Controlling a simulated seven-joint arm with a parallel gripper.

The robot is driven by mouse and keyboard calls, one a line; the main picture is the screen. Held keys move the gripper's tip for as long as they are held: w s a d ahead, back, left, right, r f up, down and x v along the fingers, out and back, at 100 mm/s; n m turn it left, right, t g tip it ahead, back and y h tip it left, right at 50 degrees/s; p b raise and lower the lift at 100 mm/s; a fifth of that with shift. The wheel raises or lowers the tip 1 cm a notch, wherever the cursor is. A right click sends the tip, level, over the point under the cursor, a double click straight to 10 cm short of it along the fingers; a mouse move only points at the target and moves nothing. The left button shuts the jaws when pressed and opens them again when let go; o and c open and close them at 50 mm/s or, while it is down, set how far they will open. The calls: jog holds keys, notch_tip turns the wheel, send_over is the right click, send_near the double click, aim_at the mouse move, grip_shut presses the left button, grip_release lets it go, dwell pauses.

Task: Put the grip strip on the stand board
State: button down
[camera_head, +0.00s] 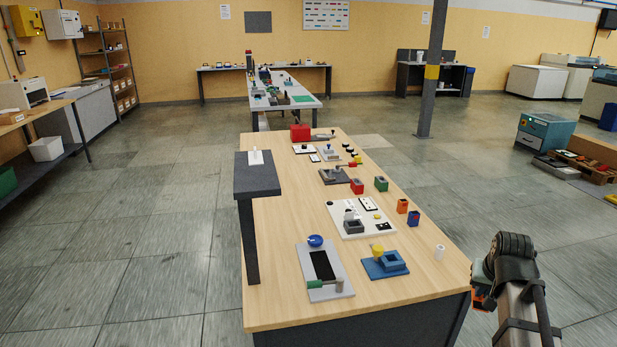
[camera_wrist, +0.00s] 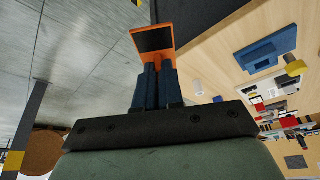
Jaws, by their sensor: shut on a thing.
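My gripper (camera_wrist: 154,84) is shut on an orange piece with a dark face (camera_wrist: 152,41), which sticks out beyond the fingertips in the wrist view. I cannot tell for sure whether this is the grip strip. In the head view my arm hangs off the table's near right side, with an orange bit of the piece (camera_head: 483,302) showing beside it. A grey board (camera_head: 340,268) with a black inset, a blue round part and a green-ended bar lies at the table's near end. A white board (camera_head: 345,220) lies farther back. Which one is the stand board is unclear.
A blue block fixture with a yellow knob (camera_head: 385,265) and a white cylinder (camera_head: 439,252) stand on the wooden table (camera_head: 420,280) near my arm. Orange (camera_head: 402,206) and blue (camera_head: 413,219) boxes stand farther back. A dark raised shelf (camera_head: 257,180) stands at the left edge.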

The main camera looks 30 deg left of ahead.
jog(key=a+r+n, duration=0.1)
jog(key=a+r, duration=0.5)
jog(key=a, duration=0.4)
jog(key=s+a+r+n+y, duration=0.1)
jog(key=a+r, duration=0.5)
jog(key=a, duration=0.4)
jog(key=a+r+n, duration=0.2)
jog(key=a+r, duration=0.5)
jog(key=a, duration=0.3)
jog(key=s+a+r+n+g+y, duration=0.1)
jog(key=s+a+r, duration=0.8)
jog(key=a, duration=0.3)
jog(key=s+a+r+n, duration=0.2)
jog(key=s+a+r, duration=0.7)
jog(key=a, duration=0.3)
jog(key=shift+s+a+f, duration=0.1)
jog(key=shift+s+f, duration=0.05)
jog(key=shift+f, duration=4.4)
jog(key=shift+f, duration=0.2)
jog(key=c, duration=1.3)
grip_release()
jog(key=shift+o, duration=0.2)
jog(key=shift+r, duration=0.2)
